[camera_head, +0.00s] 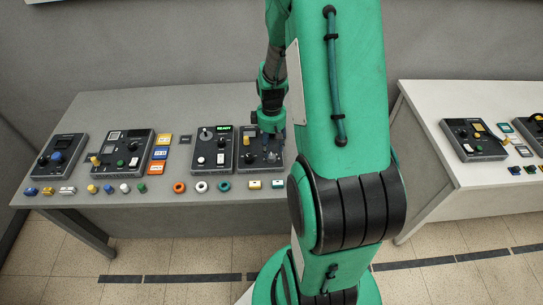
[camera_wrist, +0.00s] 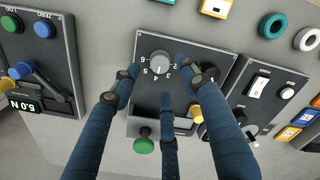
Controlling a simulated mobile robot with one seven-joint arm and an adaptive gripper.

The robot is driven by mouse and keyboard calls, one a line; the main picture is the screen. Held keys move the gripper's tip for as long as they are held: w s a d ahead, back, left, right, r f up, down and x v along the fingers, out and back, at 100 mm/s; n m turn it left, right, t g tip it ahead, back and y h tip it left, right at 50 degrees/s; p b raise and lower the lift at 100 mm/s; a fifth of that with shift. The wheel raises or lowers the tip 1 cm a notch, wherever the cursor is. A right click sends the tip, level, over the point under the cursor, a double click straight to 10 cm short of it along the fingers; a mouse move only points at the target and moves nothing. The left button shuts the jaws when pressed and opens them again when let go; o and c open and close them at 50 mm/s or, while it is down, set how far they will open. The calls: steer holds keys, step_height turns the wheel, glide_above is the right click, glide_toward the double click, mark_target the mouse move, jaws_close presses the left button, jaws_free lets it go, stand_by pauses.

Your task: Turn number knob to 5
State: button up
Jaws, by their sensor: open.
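The number knob (camera_wrist: 160,65) is a round light-grey dial on a dark panel (camera_wrist: 147,43) in the wrist view. White digits, including 6, 5, 4 and 3, run along its lower side. I cannot tell which digit its mark points at. My gripper (camera_wrist: 167,84) has blue fingers with dark joints. It is open and empty, with its fingers spread around and below the dial in the picture, and no contact is clear. In the head view my gripper (camera_head: 271,132) is above the rightmost panel (camera_head: 250,161) on the grey table; the dial cannot be made out there.
On the same panel, a black knob (camera_wrist: 208,72) and yellow knob (camera_wrist: 196,113) sit by the right finger, and a green knob (camera_wrist: 144,146) lies lower. Other panels stand close on both sides. Loose rings and blocks line the grey table's (camera_head: 110,101) front. A white table (camera_head: 428,98) stands right.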

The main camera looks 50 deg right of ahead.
mark_target(272, 156)
steer(key=shift+f+b, duration=0.5)
steer(key=shift+f, duration=2.15)
steer(key=shift+c, duration=0.2)
jaws_close()
